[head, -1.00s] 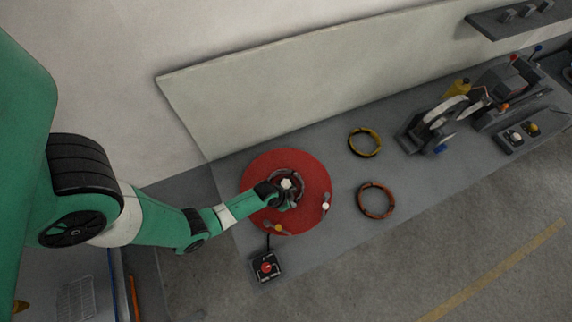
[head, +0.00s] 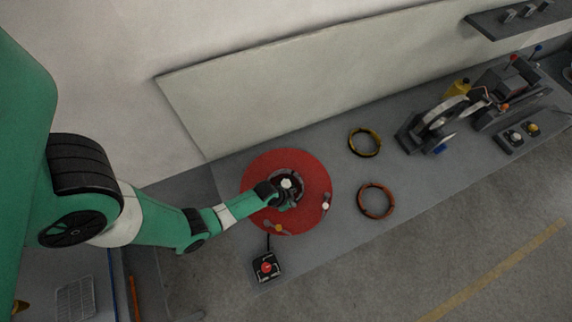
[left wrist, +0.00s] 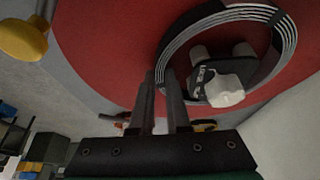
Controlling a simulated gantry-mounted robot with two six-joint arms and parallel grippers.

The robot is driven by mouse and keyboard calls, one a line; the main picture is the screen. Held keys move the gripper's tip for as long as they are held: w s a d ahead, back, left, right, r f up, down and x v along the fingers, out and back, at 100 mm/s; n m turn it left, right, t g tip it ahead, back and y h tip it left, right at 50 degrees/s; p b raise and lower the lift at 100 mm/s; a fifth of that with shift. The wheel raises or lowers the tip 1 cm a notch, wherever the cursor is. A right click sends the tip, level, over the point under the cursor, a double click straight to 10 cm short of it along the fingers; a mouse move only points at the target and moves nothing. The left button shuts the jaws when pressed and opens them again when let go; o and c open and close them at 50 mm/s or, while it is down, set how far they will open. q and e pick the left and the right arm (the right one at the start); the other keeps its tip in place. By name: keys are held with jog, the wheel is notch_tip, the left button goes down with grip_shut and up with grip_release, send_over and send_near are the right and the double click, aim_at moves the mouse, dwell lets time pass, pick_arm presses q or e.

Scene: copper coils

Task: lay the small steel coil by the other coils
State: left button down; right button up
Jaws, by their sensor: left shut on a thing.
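The small steel coil (head: 299,183) lies on the round red turntable (head: 262,170), around a clamp with a white knob (head: 286,184). In the left wrist view the coil (left wrist: 288,38) shows as a thin ring of grey bands around the white knob (left wrist: 224,91). My left gripper (head: 285,198) is over the turntable at the coil's near side. In the left wrist view its two fingers (left wrist: 161,75) are close together at the coil's edge, shut on it. The exact contact is partly hidden. A yellow-black coil (head: 364,142) and a copper coil (head: 376,201) lie on the grey bench to the right.
A box with a red button (head: 266,267) stands at the bench's front edge. Small knobbed clamps (head: 326,206) sit on the turntable's rim. A grey machine (head: 436,125) stands to the right. The bench around the two other coils is clear; a pale panel rises behind.

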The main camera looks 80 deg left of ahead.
dwell(0.3)
pick_arm(q)
notch_tip(320, 180, up, 5)
jog(key=p, duration=0.5)
jog(key=shift+r, duration=0.1)
jog(key=shift+r+p, duration=0.4)
jog(key=shift+r, duration=0.55)
jog(key=shift+n, duration=0.3)
